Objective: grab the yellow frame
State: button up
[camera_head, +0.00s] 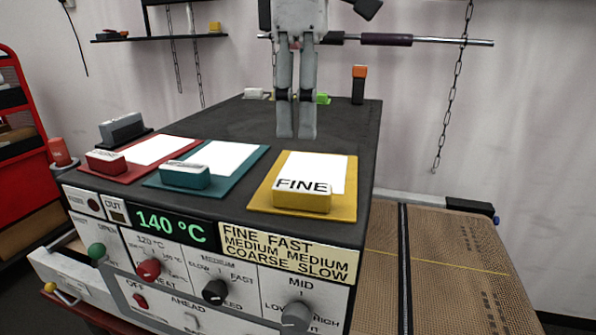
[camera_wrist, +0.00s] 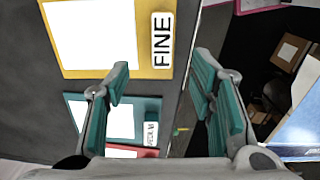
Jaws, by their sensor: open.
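The yellow frame (camera_head: 351,190) lies on the dark top of the machine, at the right of a row of three frames. It holds a white sheet, and a yellow block (camera_head: 302,201) labelled FINE sits on its front edge. In the wrist view the yellow frame (camera_wrist: 144,40) shows at the upper left, cut off by the top edge. My gripper (camera_head: 296,136) is open and empty, pointing down above the machine top, behind the yellow frame in the head view. Its two teal-padded fingers (camera_wrist: 162,65) show apart in the wrist view.
A teal frame (camera_head: 258,155) and a red frame (camera_head: 187,146), each with a sheet and block, lie to the left. A control panel with knobs (camera_head: 214,291) fronts the machine. An orange-topped post (camera_head: 359,86) stands at the back right. A brown mesh belt (camera_head: 455,265) lies to the right.

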send_over(302, 185)
notch_tip(302, 185, down, 6)
jog(key=shift+w, duration=0.15)
jog(key=shift+s+f+p, duration=0.2)
jog(key=shift+f+p, duration=0.55)
jog(key=shift+f, duration=1.95)
jog(key=shift+c, duration=0.2)
grip_shut()
